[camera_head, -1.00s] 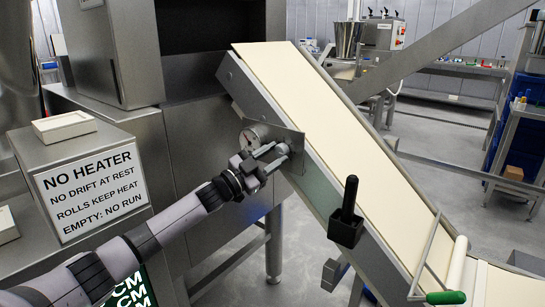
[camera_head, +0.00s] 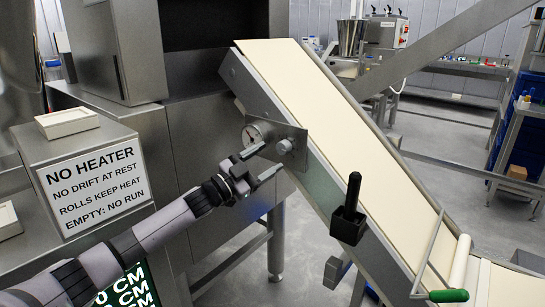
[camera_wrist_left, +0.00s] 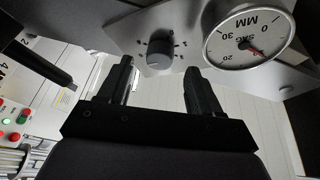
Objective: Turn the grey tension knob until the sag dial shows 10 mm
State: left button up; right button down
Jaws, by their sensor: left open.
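The grey tension knob (camera_head: 284,146) sits on a metal plate on the side of the sloping conveyor. The round white sag dial (camera_head: 254,133) is beside it on the left. In the left wrist view the knob (camera_wrist_left: 159,50) lies ahead of the gap between my fingertips, apart from them. My left gripper (camera_head: 268,162) is open and empty, just left of and below the knob. My right gripper is not in view.
The cream conveyor belt (camera_head: 330,115) slopes down to the right. A black holder with an upright black handle (camera_head: 350,210) juts from its side below the knob. A steel box with a NO HEATER sign (camera_head: 95,185) stands at left, with a pale tray (camera_head: 67,122) on top.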

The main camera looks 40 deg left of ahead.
pick_arm(q)
jog(key=shift+v, duration=1.85)
jog(key=s+d+f+n+g+y+p, duration=0.1)
jog(key=s+d+f+n+g, duration=0.1)
jog(key=s+d+f, duration=0.45)
jog(key=s+d+f+n+g+y+p, duration=0.15)
jog(key=s+d+f, duration=0.25)
jog(key=f, duration=0.5)
jog(key=s+d+f+n+g+y, duration=0.25)
jog(key=s+d+f, duration=0.25)
jog(key=f, duration=0.3)
jog(key=s+d+f+n+g, duration=0.1)
jog(key=s+d+f, duration=0.1)
jog(key=s, duration=0.4)
jog(key=s+d+f+n+g+p, duration=0.1)
jog(key=s+d+f+g, duration=0.1)
jog(key=s, duration=0.4)
jog(key=shift+d+f+n+g, duration=0.3)
jog(key=shift+d+f, duration=0.5)
jog(key=shift+d, duration=0.45)
